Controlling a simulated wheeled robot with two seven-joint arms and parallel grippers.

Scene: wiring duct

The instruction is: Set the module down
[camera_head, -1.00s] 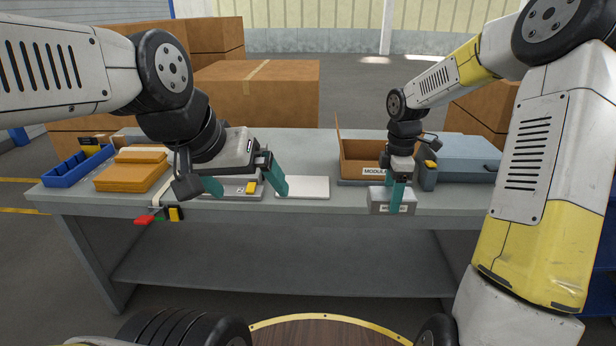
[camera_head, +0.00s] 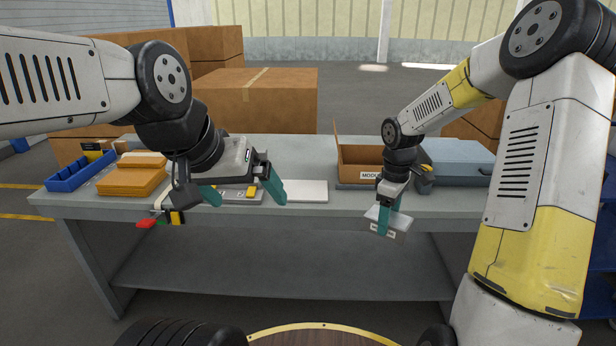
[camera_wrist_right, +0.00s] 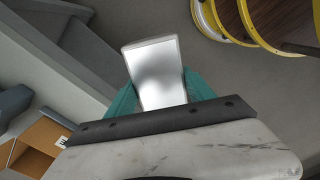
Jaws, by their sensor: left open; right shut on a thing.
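The module is a small grey-white box (camera_head: 400,221) held by my right gripper (camera_head: 388,216), whose teal fingers are shut on it. It is tilted and hangs in front of the table's front edge in the head view. In the right wrist view the module (camera_wrist_right: 157,72) shows a shiny pale face between the teal fingers (camera_wrist_right: 160,95). My left gripper (camera_head: 244,190) is open and empty, above the front left part of the table near a grey device (camera_head: 236,196). A flat white plate (camera_head: 304,191) lies on the table between the two grippers.
An open cardboard box labelled "MODUL..." (camera_head: 357,160) stands behind my right gripper, beside a blue-grey case (camera_head: 458,160). A blue bin (camera_head: 75,172) and orange packages (camera_head: 132,180) lie at the left. Bare grey tabletop (camera_head: 300,150) shows at the back middle.

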